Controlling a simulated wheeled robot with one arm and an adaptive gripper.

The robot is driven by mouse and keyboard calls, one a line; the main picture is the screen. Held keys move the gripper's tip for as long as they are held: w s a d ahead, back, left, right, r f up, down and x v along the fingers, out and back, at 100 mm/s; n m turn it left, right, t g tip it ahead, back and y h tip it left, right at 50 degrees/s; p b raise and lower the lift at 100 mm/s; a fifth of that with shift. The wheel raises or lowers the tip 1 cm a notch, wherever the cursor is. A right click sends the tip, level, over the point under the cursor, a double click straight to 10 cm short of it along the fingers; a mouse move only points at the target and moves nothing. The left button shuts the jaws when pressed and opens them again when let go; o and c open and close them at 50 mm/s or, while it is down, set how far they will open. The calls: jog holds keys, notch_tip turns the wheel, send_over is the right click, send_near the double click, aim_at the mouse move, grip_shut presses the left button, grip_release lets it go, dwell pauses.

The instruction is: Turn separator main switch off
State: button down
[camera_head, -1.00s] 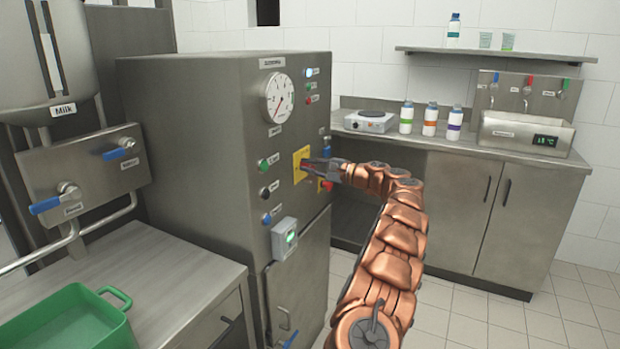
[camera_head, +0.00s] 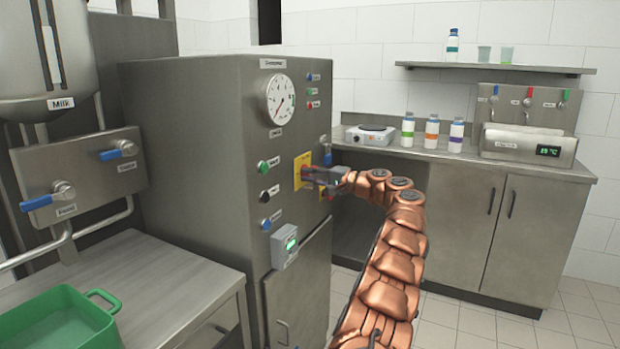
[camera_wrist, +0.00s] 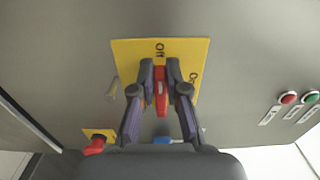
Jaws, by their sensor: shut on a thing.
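The separator is a tall grey steel cabinet (camera_head: 200,130) left of centre in the head view. On its front is a yellow switch plate (camera_head: 299,170). In the wrist view the plate (camera_wrist: 126,58) shows "Off" at its top and "On", turned sideways, at its right. The red switch handle (camera_wrist: 161,92) lies in line with the "Off" mark. My gripper (camera_head: 312,175) is at the plate, and in the wrist view its fingers (camera_wrist: 161,76) are shut on the handle from both sides. In the head view the gripper hides the handle.
Near the switch are a round gauge (camera_head: 280,100), green (camera_head: 263,167) and black (camera_head: 264,195) buttons, and a small grey box with a green display (camera_head: 284,243). A red knob (camera_wrist: 94,146) on a smaller yellow plate sits close by. A counter (camera_head: 440,155) with bottles stands at right.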

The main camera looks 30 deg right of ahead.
jog(key=shift+f, duration=0.1)
jog(key=c, duration=1.2)
grip_release()
jog(key=v, duration=1.2)
